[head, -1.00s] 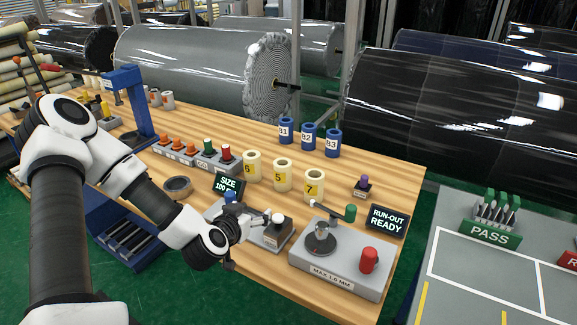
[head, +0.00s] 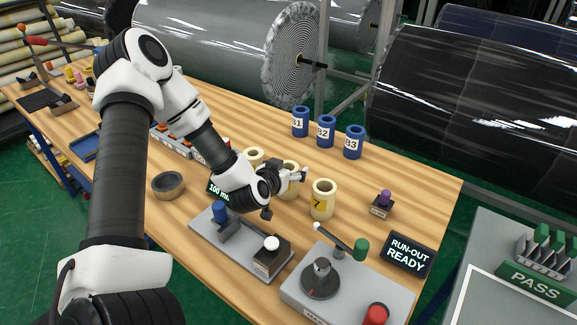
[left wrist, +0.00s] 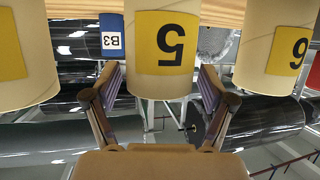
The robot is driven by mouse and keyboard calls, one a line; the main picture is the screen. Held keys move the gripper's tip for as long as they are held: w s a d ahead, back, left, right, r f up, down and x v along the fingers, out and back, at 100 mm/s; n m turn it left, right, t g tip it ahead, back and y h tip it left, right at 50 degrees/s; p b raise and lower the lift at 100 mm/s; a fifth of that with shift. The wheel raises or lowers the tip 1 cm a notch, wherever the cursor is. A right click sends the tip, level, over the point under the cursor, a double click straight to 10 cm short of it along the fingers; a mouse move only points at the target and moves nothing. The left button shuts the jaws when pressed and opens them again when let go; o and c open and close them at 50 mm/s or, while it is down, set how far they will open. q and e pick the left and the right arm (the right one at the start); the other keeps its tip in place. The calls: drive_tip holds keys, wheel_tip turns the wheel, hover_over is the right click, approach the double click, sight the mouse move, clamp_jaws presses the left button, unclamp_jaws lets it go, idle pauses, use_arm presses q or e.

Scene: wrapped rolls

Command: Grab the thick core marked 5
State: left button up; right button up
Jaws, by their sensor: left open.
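The thick cream core marked 5 (left wrist: 165,50) hangs upside down in the left wrist view, its yellow label facing me. It lies between the two spread fingers of my left gripper (left wrist: 160,88), with a finger at each side. I cannot tell whether they touch it. In the head view my left gripper (head: 297,175) is at core 5 (head: 291,189) and hides part of it. Core 7 (head: 322,203) stands to its right and core 6 (head: 254,156) to its left, partly hidden. My left gripper is open. My right gripper is not in view.
Blue cores (head: 325,132) stand behind on the wooden table (head: 410,190). In front are a grey fixture (head: 240,245) and the run-out gauge (head: 345,280) with its sign (head: 411,253). Core 7 is close beside the gripper.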

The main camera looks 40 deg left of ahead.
sight(291, 167)
use_arm(q)
drive_tip(key=x, duration=0.3)
drive_tip(key=shift+f, duration=0.2)
drive_tip(key=shift+s+r, duration=0.1)
drive_tip(key=shift+r, duration=0.1)
drive_tip(key=shift+s+d, duration=0.1)
drive_tip(key=shift+s, duration=0.05)
drive_tip(key=c, duration=1.2)
drive_tip(key=shift+c, duration=0.2)
